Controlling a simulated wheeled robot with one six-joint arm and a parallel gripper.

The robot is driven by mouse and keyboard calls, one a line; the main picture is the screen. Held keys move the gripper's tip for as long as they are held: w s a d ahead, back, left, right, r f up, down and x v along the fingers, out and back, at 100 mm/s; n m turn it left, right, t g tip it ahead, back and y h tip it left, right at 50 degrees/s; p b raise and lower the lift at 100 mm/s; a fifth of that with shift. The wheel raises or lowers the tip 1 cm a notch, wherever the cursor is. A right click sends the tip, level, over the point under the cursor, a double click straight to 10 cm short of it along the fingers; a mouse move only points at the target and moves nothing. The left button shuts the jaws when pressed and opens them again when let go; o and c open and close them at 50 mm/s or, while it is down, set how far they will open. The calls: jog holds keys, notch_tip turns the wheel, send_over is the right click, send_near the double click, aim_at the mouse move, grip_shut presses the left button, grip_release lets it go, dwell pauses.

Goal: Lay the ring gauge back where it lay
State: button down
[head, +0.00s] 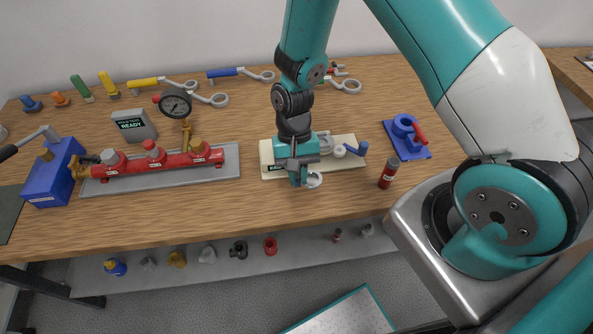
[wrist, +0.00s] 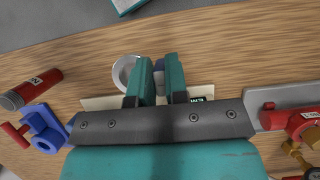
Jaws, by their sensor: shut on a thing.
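My gripper (head: 299,178) is low over the front edge of a cream board (head: 267,158) on the bench. The ring gauge, a pale metal ring (head: 314,180), shows just right of the fingers. In the wrist view the fingers (wrist: 161,80) are close together, with a small dark blue piece between them. The ring (wrist: 121,73) shows there beside the left finger, over bare wood. The fingers hide where the dark piece joins the ring. I cannot tell whether the ring touches the bench.
A pale round part (head: 340,150) and a blue-handled part (head: 358,149) are on the board's right side. A red cylinder (head: 388,174) stands right of it, before a blue valve (head: 405,127). A red manifold (head: 160,163) lies left. Ring-ended tools (head: 205,94) line the back.

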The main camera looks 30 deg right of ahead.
jog(key=shift+f+b, duration=2.8)
jog(key=shift+f, duration=1.3)
jog(key=shift+f, duration=0.3)
jog(key=c, duration=1.1)
grip_release()
jog(key=shift+o, duration=0.2)
